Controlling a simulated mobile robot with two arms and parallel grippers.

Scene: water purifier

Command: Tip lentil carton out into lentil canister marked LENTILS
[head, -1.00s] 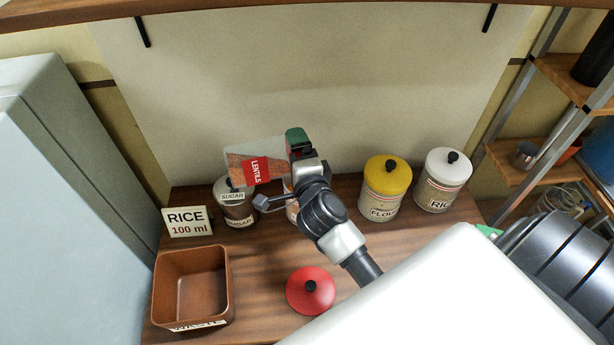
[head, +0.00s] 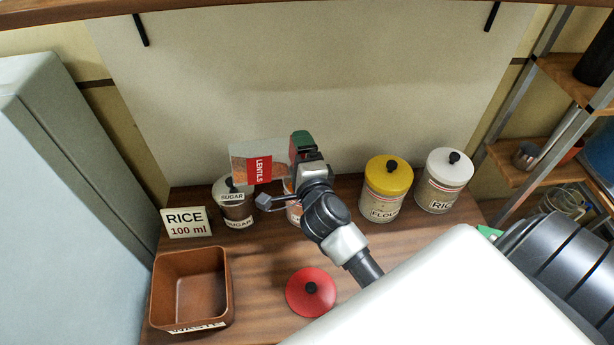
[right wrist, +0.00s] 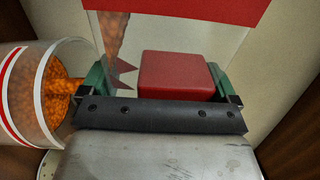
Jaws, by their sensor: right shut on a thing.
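My right gripper (head: 302,148) is shut on the lentil carton (head: 275,150), a clear carton with a red LENTILS label, tipped on its side above the counter. In the right wrist view the gripper (right wrist: 160,82) has its green fingers either side of a red block. Orange lentils (right wrist: 115,32) show narrowing toward the carton's lower corner. The open canister (right wrist: 22,110), white-rimmed with red bands, is beside the fingers with orange lentils inside. In the head view the canister (head: 293,212) is mostly hidden behind my arm, and its marking is unreadable. My left gripper is out of view.
A red lid (head: 325,292) lies on the counter (head: 262,275). The sugar canister (head: 236,212) stands close left of the lentil canister. Flour (head: 384,200) and rice (head: 438,192) canisters stand right. A brown waste bin (head: 160,290) and a RICE 100 ml sign (head: 187,222) are left.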

